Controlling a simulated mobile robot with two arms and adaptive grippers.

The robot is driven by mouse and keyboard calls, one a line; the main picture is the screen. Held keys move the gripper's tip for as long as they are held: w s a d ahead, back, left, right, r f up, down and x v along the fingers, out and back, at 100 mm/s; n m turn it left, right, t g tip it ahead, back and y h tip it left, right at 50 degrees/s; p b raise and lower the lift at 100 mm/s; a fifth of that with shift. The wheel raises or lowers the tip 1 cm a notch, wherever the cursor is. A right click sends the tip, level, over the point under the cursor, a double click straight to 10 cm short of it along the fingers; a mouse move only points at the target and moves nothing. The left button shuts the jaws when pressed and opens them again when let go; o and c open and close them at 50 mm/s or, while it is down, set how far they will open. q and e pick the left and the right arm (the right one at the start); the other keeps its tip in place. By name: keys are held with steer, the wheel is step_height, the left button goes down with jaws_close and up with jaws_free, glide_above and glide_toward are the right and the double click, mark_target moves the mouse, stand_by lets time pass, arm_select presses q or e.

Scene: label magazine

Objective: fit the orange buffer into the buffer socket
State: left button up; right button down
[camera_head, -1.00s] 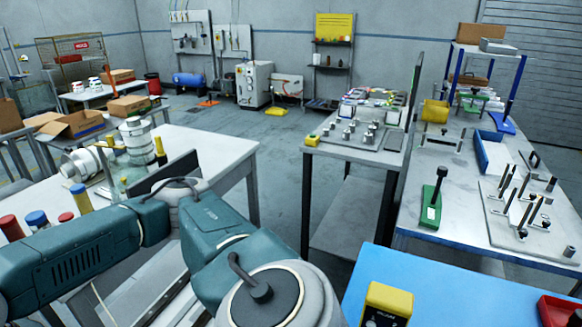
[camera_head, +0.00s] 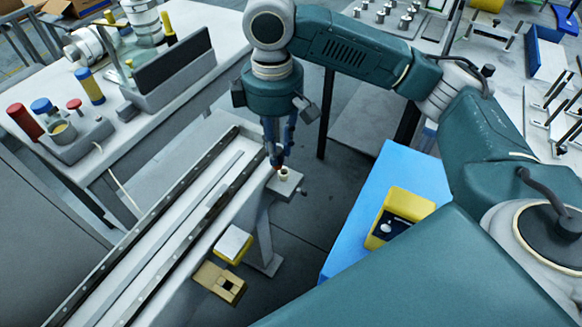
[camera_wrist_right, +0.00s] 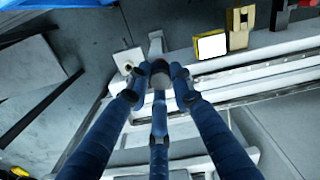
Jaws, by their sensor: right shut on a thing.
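My right gripper (camera_head: 277,150) points down over the end of the rail bench and is shut on a small part that I take to be the orange buffer. In the right wrist view, the blue fingers close around this part (camera_wrist_right: 160,68), which shows a dark grey round end; its orange colour does not show clearly. The buffer socket (camera_head: 284,175) is a small pale ring on a grey bracket. It also shows in the right wrist view (camera_wrist_right: 127,64), just left of the held part. The fingertips partly cover the space between. My left gripper is out of view.
The long rails (camera_head: 150,230) run beside the bracket at left. A yellow block with a white top (camera_head: 233,245) and a tan block (camera_head: 219,283) sit near the rails. A blue table (camera_head: 410,170) with a yellow box (camera_head: 400,217) stands at right, with open floor between.

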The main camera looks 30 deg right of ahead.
steer(key=w+d+r+n, duration=0.1)
steer(key=w+d+n, duration=0.4)
steer(key=n, duration=0.4)
steer(key=w+d+n, duration=0.2)
steer(key=w+n, duration=0.4)
steer(key=n, duration=0.3)
step_height(320, 180, down, 19)
steer(key=shift+d+f+p, duration=0.15)
steer(key=shift+f+p, duration=0.05)
steer(key=shift+p, duration=0.5)
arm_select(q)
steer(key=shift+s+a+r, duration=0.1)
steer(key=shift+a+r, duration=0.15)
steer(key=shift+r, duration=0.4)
arm_select(e)
steer(key=shift+f, duration=0.1)
steer(key=shift+f, duration=0.6)
steer(key=c, duration=1.5)
jaws_free()
steer(key=shift+c, duration=0.2)
